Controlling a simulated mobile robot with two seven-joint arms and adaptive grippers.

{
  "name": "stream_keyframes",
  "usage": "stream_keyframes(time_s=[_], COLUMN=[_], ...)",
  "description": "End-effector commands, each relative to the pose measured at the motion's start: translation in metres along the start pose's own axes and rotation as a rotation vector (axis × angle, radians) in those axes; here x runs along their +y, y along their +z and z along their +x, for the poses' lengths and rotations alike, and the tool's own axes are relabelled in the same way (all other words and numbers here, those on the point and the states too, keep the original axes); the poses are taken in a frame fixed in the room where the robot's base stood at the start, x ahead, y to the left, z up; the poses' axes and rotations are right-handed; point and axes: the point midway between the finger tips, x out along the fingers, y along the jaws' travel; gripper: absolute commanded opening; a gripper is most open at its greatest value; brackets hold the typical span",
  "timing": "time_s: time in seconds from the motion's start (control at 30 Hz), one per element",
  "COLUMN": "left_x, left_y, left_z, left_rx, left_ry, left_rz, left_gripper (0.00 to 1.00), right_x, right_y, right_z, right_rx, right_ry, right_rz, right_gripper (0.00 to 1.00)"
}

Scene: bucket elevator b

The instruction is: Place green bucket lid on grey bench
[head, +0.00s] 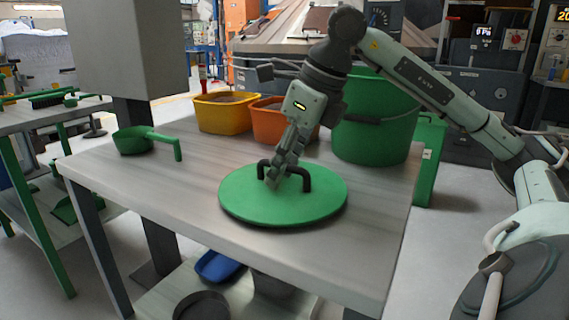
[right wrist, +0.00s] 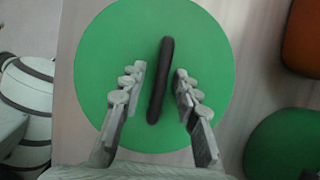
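The green bucket lid (head: 240,205) lies flat on the grey bench (head: 130,190), near its front right part. Its black arched handle (head: 306,178) points up. My right gripper (head: 275,181) reaches down to the handle from above. In the right wrist view, the right gripper (right wrist: 158,78) is open, with one finger on each side of the black handle (right wrist: 161,85) and gaps between them. The green lid (right wrist: 205,50) fills the middle of that view. My left gripper is not in view.
A large green bucket (head: 375,135) stands at the bench's back right, beside an orange bucket (head: 268,122) and a yellow bucket (head: 223,114). A green scoop (head: 132,142) lies at the left. A grey column (head: 125,45) rises at back left. The bench's front left is clear.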

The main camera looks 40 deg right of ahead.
Motion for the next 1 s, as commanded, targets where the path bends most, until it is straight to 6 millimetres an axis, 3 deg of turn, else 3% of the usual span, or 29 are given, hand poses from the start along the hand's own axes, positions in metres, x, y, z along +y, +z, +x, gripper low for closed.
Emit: stream_keyframes(time_s=[0.13,0.2,0.33,0.5,0.7,1.0], left_x=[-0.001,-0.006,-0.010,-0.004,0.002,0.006], left_y=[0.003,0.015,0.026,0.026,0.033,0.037], left_z=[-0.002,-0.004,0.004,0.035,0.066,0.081], left_rx=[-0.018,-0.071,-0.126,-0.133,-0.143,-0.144], left_ry=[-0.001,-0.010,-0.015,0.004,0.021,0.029], left_rz=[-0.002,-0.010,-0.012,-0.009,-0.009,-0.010], left_gripper=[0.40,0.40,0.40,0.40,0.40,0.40], right_x=[0.000,0.000,-0.001,-0.001,-0.001,0.000], right_y=[0.001,0.002,0.003,0.003,0.002,0.001], right_z=[-0.002,-0.004,-0.037,-0.077,-0.110,-0.123], right_rx=[0.000,0.000,-0.004,-0.002,0.000,0.000], right_ry=[0.000,0.000,-0.006,-0.004,-0.002,0.000], right_rz=[0.000,0.000,0.002,0.001,0.001,0.000], right_gripper=[0.31,0.31,0.31,0.31,0.31,0.31])
